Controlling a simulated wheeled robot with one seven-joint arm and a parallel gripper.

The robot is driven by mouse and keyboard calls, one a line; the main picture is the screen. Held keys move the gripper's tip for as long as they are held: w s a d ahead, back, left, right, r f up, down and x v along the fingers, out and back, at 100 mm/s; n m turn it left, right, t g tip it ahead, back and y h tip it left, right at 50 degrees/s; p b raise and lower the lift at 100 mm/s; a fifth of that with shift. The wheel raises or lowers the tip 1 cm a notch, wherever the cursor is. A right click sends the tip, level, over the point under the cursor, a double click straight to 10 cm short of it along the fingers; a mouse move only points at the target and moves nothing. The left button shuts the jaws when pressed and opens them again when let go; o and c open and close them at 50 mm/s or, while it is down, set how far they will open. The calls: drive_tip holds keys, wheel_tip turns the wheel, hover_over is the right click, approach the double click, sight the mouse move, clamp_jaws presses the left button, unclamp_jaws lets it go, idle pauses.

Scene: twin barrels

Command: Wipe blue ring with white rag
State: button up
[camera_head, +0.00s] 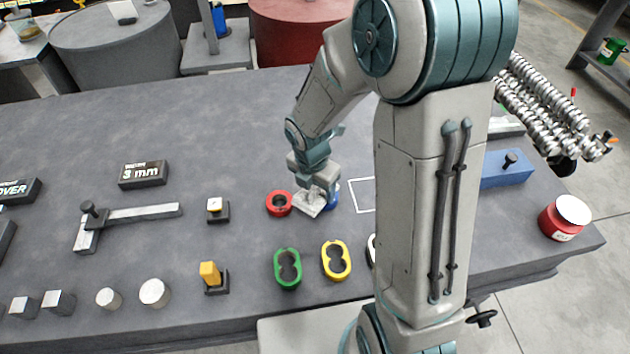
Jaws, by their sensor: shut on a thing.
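My gripper (316,189) is over the table, pointing down, shut on the white rag (309,203). The rag looks crumpled and greyish white and hangs below the fingers. The blue ring (334,196) shows only in part, just right of the rag and behind my gripper. The rag is at or over the ring's left side; I cannot tell whether they touch.
A red ring (279,204) sits close to the left of the rag. A red jar (565,218) stands at right.

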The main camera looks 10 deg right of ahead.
sight(317, 197)
wheel_tip(317, 197, down, 4)
drive_tip(key=b, duration=0.3)
drive_tip(key=shift+r, duration=0.1)
drive_tip(key=shift+d, duration=0.15)
drive_tip(key=shift+d+f, duration=0.25)
drive_tip(key=shift+d, duration=0.95)
drive_tip(key=shift+c, duration=0.4)
drive_tip(key=shift+d, duration=1.5)
drive_tip(key=shift+d+f, duration=0.2)
drive_tip(key=shift+d, duration=0.1)
drive_tip(key=shift+a+r, duration=0.3)
drive_tip(key=shift+a, duration=0.65)
drive_tip(key=shift+a+f, duration=0.1)
drive_tip(key=shift+a, duration=2.15)
wheel_tip(317, 197, up, 4)
drive_tip(key=shift+f+p, duration=0.15)
drive_tip(key=shift+p, duration=1.05)
wheel_tip(317, 197, up, 5)
drive_tip(key=p, duration=0.4)
drive_tip(key=shift+f+p, duration=0.15)
drive_tip(key=shift+p, duration=0.15)
drive_tip(key=shift+p, duration=0.95)
